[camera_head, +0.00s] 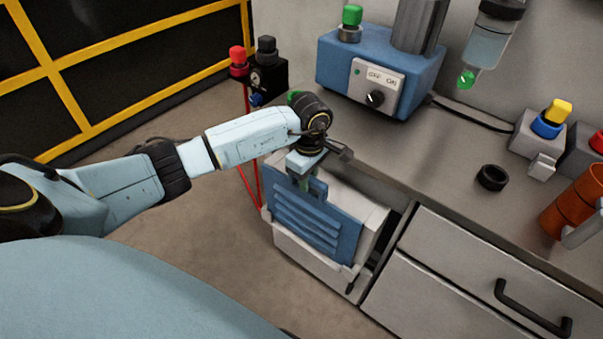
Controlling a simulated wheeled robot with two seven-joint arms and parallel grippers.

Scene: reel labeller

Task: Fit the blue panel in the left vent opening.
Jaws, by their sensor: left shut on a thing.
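The blue panel (312,229) has several horizontal louvres and is tilted, its right side lower in the picture. My left gripper (303,182) is shut on its upper edge, coming from above. The panel is in front of a white housing (369,226) below the counter's left end. It covers most of the housing's front, so the left vent opening behind it is hidden. I cannot tell whether the panel touches the housing or stands a little off it. My right gripper is not in view.
A drawer cabinet (455,290) with a black handle is right of the housing. On the grey counter (425,150) are a blue control box (340,62), a black ring (492,177) and orange cylinders (572,203). Red and black knobs (253,62) stand at the counter's far left. Floor left of the housing is clear.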

